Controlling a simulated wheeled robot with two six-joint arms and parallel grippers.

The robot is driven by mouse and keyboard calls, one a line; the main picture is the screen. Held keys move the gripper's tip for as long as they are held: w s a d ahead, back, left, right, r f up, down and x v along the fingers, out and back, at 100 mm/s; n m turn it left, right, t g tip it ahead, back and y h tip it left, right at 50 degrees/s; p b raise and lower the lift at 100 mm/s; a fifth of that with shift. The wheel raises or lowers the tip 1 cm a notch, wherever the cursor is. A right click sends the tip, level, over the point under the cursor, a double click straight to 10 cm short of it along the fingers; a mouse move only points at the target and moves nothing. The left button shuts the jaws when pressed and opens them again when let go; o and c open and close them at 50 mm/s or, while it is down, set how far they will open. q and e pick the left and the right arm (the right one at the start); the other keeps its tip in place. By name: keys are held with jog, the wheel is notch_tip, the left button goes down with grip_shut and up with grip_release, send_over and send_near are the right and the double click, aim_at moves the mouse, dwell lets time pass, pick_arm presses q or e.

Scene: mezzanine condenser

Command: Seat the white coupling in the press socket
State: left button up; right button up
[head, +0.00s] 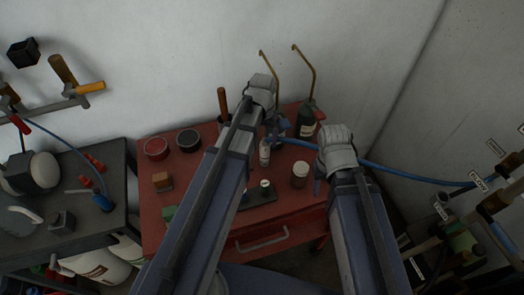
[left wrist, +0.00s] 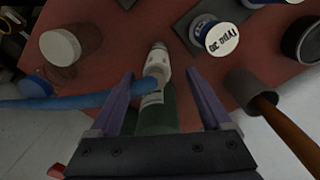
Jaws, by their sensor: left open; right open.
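My left gripper (head: 278,125) is open above the back of the red cabinet top. In the left wrist view its fingers (left wrist: 163,90) are wide apart, with a white bottle (left wrist: 157,65), a blue hose and a dark green bottle (left wrist: 158,116) showing between them; nothing is gripped. A white-topped round piece with dark lettering and a blue side (left wrist: 218,38) stands on a dark plate (left wrist: 190,22); the plate (head: 262,198) lies near the cabinet's front. I cannot tell which piece is the white coupling, nor make out the press socket. My right gripper (head: 318,178) is open, low beside a pale-lidded jar (head: 300,175).
The blue hose (head: 385,168) runs across the back right. Two brass hooks (head: 305,70) rise behind. A dark bench (head: 118,165) stands at left.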

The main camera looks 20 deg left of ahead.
aim_at(265, 151)
pick_arm(q)
jog(key=shift+w+d+f+b, duration=0.1)
jog(key=shift+f+b, duration=1.9)
jog(key=shift+w+d+f+b, duration=0.1)
jog(key=shift+f+b, duration=1.85)
jog(key=shift+r, duration=0.1)
grip_shut()
